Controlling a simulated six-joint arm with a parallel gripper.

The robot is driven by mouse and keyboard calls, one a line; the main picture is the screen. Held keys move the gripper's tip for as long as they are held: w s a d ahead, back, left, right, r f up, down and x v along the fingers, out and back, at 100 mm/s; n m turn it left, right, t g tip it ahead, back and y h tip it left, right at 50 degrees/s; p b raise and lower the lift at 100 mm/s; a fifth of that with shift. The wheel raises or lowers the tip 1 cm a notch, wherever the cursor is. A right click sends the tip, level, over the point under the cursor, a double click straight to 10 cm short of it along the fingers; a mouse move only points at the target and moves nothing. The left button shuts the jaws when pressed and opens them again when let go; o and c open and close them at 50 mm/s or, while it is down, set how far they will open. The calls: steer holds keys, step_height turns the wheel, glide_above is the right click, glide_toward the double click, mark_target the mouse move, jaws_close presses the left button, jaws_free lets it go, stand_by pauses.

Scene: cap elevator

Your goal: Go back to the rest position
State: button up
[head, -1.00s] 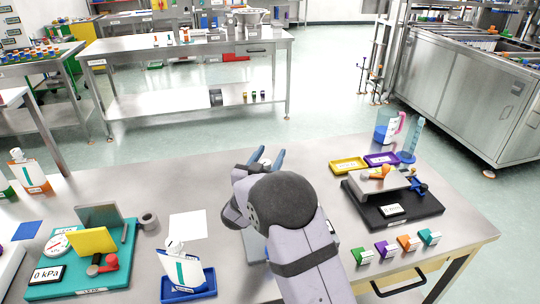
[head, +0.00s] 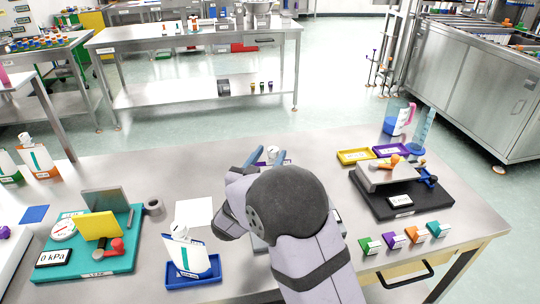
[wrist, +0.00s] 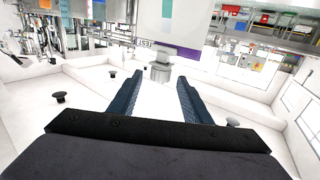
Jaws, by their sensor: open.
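My gripper (head: 266,158) is raised over the middle of the steel table (head: 330,165), its blue fingers pointing away from me. The fingers are apart, and the wrist view also shows them spread (wrist: 160,88). A bottle with a white-grey cap and a purple label (wrist: 185,52) is beyond the fingertips in the wrist view, which looks upside down. In the head view its cap (head: 272,150) shows between the fingers, and most of the bottle is hidden. I see no contact with the fingers. My arm hides part of the table's front.
On the left are a teal station (head: 120,253) and a white bottle (head: 186,252) in a blue tray (head: 195,281). On the right are a black station (head: 420,207), yellow (head: 356,157) and purple (head: 390,151) trays, a jug (head: 392,123) and several small coloured blocks. The table's back middle has free room.

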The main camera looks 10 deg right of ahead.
steer(key=r, duration=0.2)
steer(key=shift+s+r+m+t+y, duration=0.25)
steer(key=shift+r+m+t+y, duration=0.05)
steer(key=s+a+f+n+g+y+p, duration=0.5)
steer(key=s+f+n+g+y, duration=0.15)
steer(key=s+y, duration=0.4)
steer(key=s+d+f+g+p, duration=0.1)
steer(key=s+d+f+g, duration=0.1)
steer(key=s, duration=0.9)
steer(key=s+d+f+g+h+p, duration=0.1)
steer(key=s+d+g+p, duration=0.1)
steer(key=s+d+g, duration=0.2)
steer(key=s+g, duration=0.3)
steer(key=s, duration=0.5)
steer(key=shift+f, duration=0.4)
steer(key=shift+s+f+n+h, duration=0.1)
steer(key=shift+n+h, duration=0.15)
